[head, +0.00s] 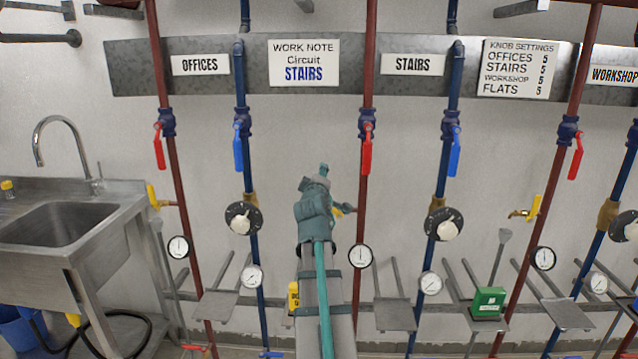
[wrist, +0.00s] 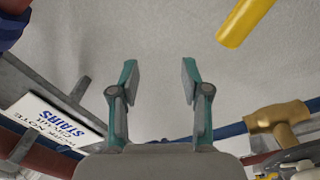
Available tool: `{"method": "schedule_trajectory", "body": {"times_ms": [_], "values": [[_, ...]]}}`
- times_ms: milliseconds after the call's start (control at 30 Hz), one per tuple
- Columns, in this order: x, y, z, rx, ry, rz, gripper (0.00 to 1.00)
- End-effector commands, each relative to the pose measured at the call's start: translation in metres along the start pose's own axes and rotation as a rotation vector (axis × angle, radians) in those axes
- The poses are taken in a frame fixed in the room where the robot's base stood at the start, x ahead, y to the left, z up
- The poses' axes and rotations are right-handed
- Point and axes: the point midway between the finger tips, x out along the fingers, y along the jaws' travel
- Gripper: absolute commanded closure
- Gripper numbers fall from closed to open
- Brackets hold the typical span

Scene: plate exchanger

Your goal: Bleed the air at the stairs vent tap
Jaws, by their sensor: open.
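The stairs vent tap sits on the red stairs pipe (head: 364,205) under the STAIRS sign (head: 412,65). Only a bit of its yellow lever (head: 346,208) shows in the head view, mostly hidden behind my gripper. My gripper (head: 330,190) is just left of that pipe, at about the tap's height. In the wrist view my gripper (wrist: 160,76) is open, with only bare wall between its fingers. A yellow lever (wrist: 245,20) is at the upper right there, outside the fingers and apart from them.
The work note (head: 304,63) reads Circuit STAIRS. Red (head: 366,155) and blue (head: 455,155) valve levers hang down along the stairs pipes. Other yellow tap levers stand left (head: 152,197) and right (head: 534,208). Knobs, gauges and a green box (head: 488,302) sit lower. A sink (head: 65,225) is left.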

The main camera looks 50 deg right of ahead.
Motion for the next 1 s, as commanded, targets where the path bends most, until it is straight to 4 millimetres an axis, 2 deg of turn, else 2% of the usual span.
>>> {"method": "schedule_trajectory", "body": {"times_ms": [167,333,467,667,800,900,1000], "values": [[0.0,0.0,0.0,0.0,0.0,0.0,0.53],[0.001,0.003,0.006,0.037,-0.014,-0.015,0.8],[0.005,0.011,0.027,0.175,-0.065,-0.066,1.0],[-0.001,0.019,0.085,0.596,-0.223,-0.223,1.0],[-0.018,0.023,0.118,0.974,-0.344,-0.363,1.0],[-0.034,0.03,0.13,1.246,-0.414,-0.466,1.0],[-0.052,0.042,0.132,1.49,-0.46,-0.569,1.0]]}}
